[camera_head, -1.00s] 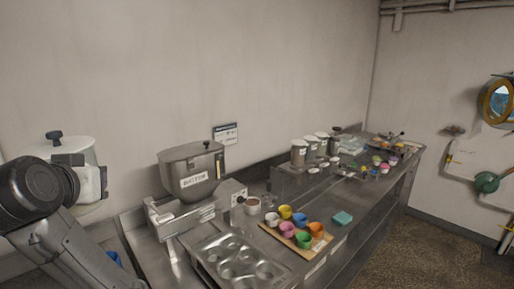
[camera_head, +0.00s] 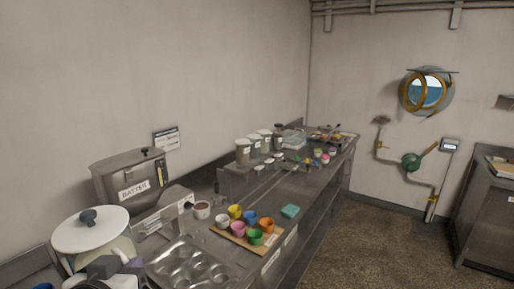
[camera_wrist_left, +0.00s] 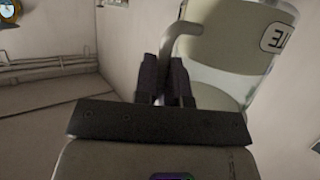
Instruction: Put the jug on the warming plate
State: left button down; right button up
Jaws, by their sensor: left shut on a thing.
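The jug (camera_head: 92,232) has a pale body, a flat white lid and a dark knob, and shows at the bottom left of the head view. My left gripper (camera_head: 112,268) is in front of it, partly cut off by the lower edge. In the left wrist view the fingers of my left gripper (camera_wrist_left: 166,82) are shut on the handle of the jug (camera_wrist_left: 232,62), whose dark-framed label is partly cut off. I cannot pick out a warming plate in these views. My right gripper is not in view.
A steel batter hopper (camera_head: 130,181) stands behind the jug. A muffin tin (camera_head: 188,268) lies in front of it. Floor on the right is clear.

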pick_arm(q)
notch_tip(320, 180, down, 16)
jog(key=s+d, duration=0.2)
jog(key=s, duration=0.1)
notch_tip(320, 180, up, 30)
jog(key=p, duration=3)
jog(key=shift+w+d+m+h, duration=0.2)
jog(key=shift+m+h, duration=0.1)
jog(key=shift+h, duration=0.1)
jog(key=shift+f, duration=0.15)
